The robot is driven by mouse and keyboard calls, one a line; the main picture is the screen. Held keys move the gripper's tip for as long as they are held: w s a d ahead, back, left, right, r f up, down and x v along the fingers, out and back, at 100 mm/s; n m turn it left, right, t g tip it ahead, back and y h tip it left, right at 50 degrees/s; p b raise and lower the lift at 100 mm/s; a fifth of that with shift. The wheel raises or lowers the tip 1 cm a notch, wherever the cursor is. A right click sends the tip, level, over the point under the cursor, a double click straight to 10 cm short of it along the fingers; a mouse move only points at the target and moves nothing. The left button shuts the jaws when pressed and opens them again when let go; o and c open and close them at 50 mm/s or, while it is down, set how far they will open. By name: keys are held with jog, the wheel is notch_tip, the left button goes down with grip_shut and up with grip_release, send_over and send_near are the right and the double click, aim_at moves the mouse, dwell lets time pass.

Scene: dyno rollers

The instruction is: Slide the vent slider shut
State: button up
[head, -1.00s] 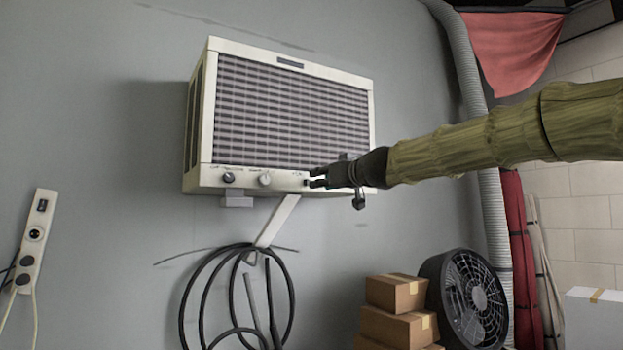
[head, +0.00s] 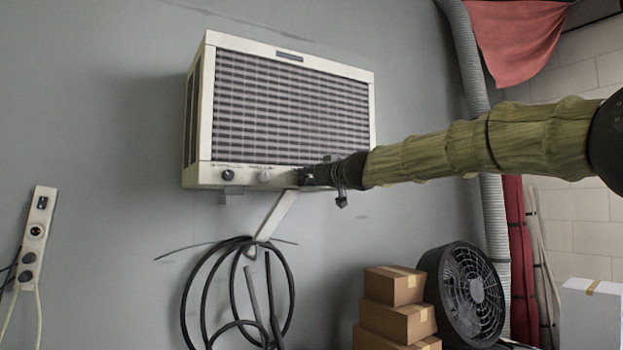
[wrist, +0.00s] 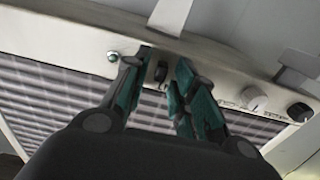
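The white wall air-conditioner unit (head: 204,172) hangs on the grey wall, with its control strip along the lower front edge. In the wrist view, which looks at the strip upside down, a small black slider tab (wrist: 161,72) stands out of the panel (wrist: 212,80). My gripper (wrist: 162,62) is open at the strip, with one finger on each side of the tab. Whether either finger touches it I cannot tell. In the head view my gripper (head: 303,176) is at the strip's right part and hides the tab.
A dark knob (head: 227,175) and a pale knob (head: 264,176) sit left of my gripper on the strip. A bracket arm (head: 277,217) and coiled black hose (head: 190,290) hang below. Boxes (head: 395,287) and a fan (head: 470,295) stand lower right.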

aim_at(288, 178)
grip_shut()
jog(key=shift+a+f, duration=0.1)
jog(key=shift+s+a+b, duration=0.45)
jog(key=shift+a+b, duration=0.1)
jog(key=shift+a, duration=0.2)
jog(key=shift+s+a+b, duration=0.4)
jog(key=shift+a+b, duration=0.2)
jog(key=shift+a, duration=0.1)
jog(key=shift+s+a+b, duration=0.45)
jog(key=shift+a+b, duration=0.1)
jog(key=shift+a, duration=0.2)
jog(key=shift+o, duration=1.6)
grip_release()
jog(key=shift+s+a, duration=0.1)
jog(key=shift+a, duration=0.05)
jog(key=shift+d, duration=0.2)
